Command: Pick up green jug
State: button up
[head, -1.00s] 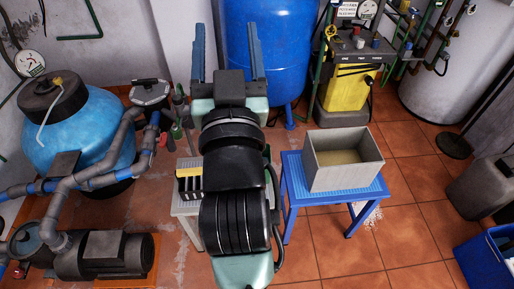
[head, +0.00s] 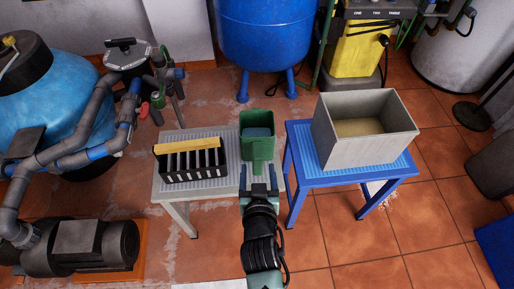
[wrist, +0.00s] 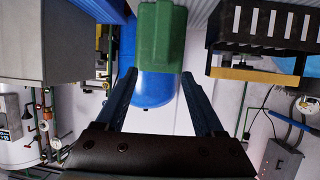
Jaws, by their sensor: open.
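The green jug (head: 257,122) stands upright on the right part of a light grey stool (head: 232,172), with something blue-grey inside it. Its green handle (head: 262,168) points toward me. My gripper (head: 258,175) is open, its two dark blue fingers at the handle's near end, one to each side. In the wrist view the jug (wrist: 161,38) is at the top centre, beyond and between the spread fingertips of my gripper (wrist: 160,75). Whether the fingers touch the handle cannot be told.
A black slotted rack (head: 208,172) with a yellow piece (head: 188,145) on it stands left of the jug on the same stool. A grey open bin (head: 350,145) stands on a blue stool (head: 308,180) to the right. Pipes and a pump (head: 95,248) are at the left.

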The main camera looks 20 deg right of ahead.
aim_at(257, 155)
jog(key=shift+b+x, duration=1)
jog(key=shift+x, duration=2.6)
jog(key=shift+r, duration=0.1)
grip_shut()
jog(key=shift+r, duration=0.15)
